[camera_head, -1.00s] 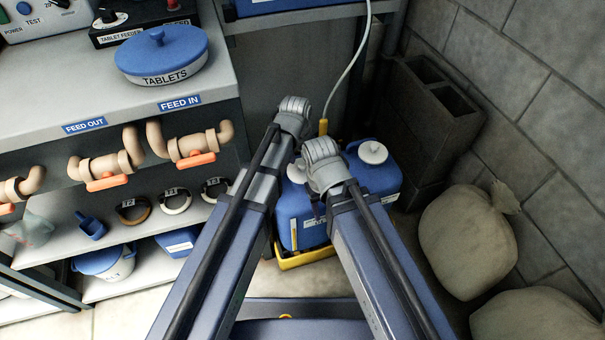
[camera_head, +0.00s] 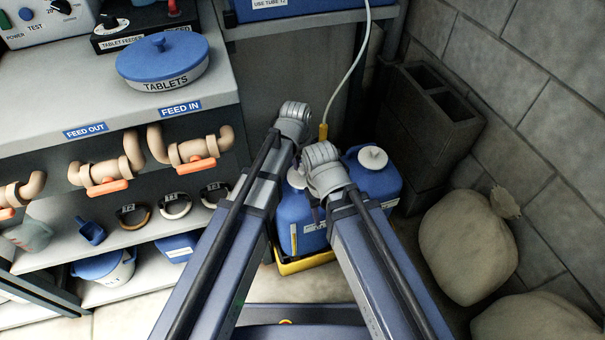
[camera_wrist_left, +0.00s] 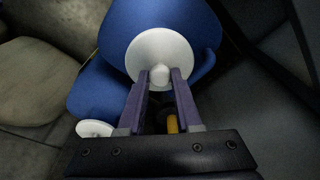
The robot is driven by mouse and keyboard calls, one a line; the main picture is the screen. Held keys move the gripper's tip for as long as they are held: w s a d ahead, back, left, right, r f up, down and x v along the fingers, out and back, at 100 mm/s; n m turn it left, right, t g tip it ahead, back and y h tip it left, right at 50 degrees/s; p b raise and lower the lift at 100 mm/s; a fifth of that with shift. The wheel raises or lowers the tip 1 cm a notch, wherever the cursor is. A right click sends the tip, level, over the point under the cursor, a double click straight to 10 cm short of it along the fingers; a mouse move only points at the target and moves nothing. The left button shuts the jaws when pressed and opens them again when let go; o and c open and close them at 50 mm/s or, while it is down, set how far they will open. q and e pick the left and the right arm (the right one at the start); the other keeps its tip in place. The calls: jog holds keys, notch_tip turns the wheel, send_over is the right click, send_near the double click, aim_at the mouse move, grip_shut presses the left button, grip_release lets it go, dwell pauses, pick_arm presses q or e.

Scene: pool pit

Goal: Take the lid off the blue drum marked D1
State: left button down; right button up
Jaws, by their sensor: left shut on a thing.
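In the left wrist view my left gripper (camera_wrist_left: 160,76) is shut on the knob of a round white lid (camera_wrist_left: 150,48). This lid is over the top of a blue drum (camera_wrist_left: 112,36); I cannot tell whether it is seated or slightly raised. I cannot read D1 on either drum.
The drums are at a yellow tray (camera_head: 306,263). A pale hose with a yellow end (camera_head: 323,131) hangs behind them. Concrete blocks (camera_head: 428,120) and sacks (camera_head: 468,247) are on the right. A shelf unit (camera_head: 95,125) with pipes and valves stands on the left.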

aim_at(303, 169)
pick_arm(q)
notch_tip(303, 169, up, 10)
jog(key=p, duration=1)
jog(key=shift+d, duration=0.1)
